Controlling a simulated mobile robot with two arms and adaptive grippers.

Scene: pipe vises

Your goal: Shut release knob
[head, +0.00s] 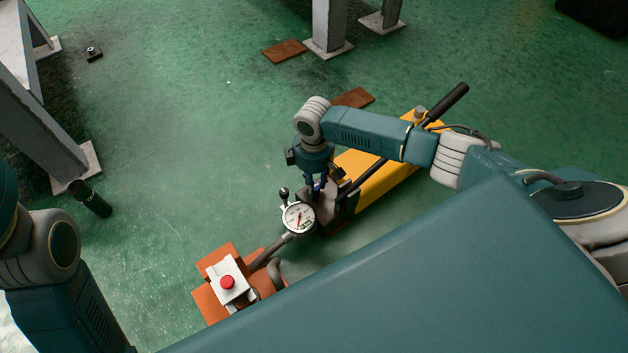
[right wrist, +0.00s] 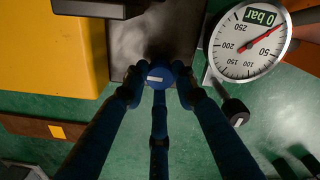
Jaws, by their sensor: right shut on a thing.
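The release knob (right wrist: 158,77) is a round blue cap with a white mark, seen end-on in the right wrist view. My right gripper (right wrist: 158,88) is shut on it, with its dark blue fingers around the cap's sides. In the head view, my right gripper (head: 316,188) points down at the dark block of the yellow pump (head: 372,180), just behind the gauge; the knob is hidden there by the fingers. My left arm shows at the lower left of the head view, but its gripper is out of view.
A round white gauge (head: 298,217) with a red needle sits close to my right gripper; it also shows in the right wrist view (right wrist: 250,42). A red button (head: 227,282) sits on a white box over an orange base. Green floor on the left is mostly clear.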

